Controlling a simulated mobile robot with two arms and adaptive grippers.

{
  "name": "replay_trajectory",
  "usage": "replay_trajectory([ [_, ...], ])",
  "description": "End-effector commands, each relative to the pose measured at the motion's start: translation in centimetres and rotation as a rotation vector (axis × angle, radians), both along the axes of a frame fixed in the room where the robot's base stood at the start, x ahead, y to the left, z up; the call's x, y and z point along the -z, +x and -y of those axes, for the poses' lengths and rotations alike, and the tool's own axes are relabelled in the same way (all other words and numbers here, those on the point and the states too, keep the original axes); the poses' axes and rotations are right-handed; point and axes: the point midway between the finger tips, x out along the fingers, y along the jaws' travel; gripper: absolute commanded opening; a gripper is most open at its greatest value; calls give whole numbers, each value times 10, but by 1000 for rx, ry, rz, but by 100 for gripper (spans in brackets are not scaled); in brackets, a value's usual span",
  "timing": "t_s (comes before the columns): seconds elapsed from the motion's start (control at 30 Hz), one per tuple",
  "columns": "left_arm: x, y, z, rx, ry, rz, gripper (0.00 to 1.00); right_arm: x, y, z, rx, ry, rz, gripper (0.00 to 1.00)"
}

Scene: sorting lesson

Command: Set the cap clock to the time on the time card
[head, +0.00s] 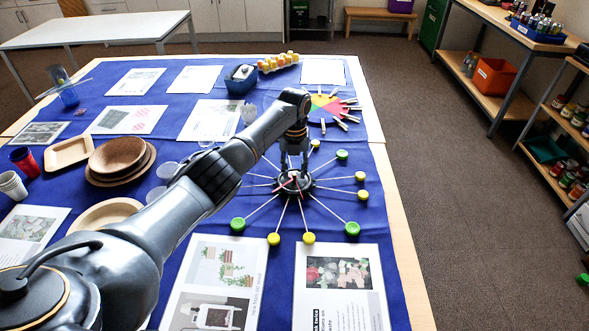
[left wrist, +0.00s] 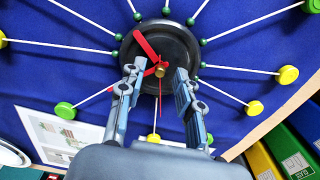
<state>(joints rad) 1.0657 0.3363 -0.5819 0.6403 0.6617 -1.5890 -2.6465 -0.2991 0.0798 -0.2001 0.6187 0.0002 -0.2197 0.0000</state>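The cap clock (head: 296,186) lies on the blue cloth, a dark round hub with white spokes ending in green and yellow caps. In the left wrist view its black hub (left wrist: 183,42) carries red hands: a broad one (left wrist: 146,46) pointing up-left, a shorter one near the left finger, and a thin one pointing down. My left gripper (head: 294,169) is over the hub, its fingers (left wrist: 160,70) apart on either side of the centre. Whether a finger touches a hand cannot be told. My right gripper is out of view. I cannot identify the time card among the printed sheets.
Printed sheets (head: 340,290) lie in front of the clock. A coloured wheel with clothespins (head: 327,108) is behind it. Wooden plates (head: 118,156) and cups (head: 25,161) stand at the left. The floor right of the table is open.

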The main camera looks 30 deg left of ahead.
Motion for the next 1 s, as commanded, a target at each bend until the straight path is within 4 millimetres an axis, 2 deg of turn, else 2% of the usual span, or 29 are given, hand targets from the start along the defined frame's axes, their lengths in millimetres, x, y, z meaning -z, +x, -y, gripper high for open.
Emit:
replay_trajectory([
  [0.17,-17,1,-1,-1,0,4,34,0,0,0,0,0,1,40],
  [0.4,-68,1,0,0,-1,6,34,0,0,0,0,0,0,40],
  [0.6,-103,1,0,0,0,3,34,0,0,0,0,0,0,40],
  [0.77,-117,0,0,0,0,1,34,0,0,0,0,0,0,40],
  [1.0,-120,0,0,0,0,0,34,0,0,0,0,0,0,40],
])
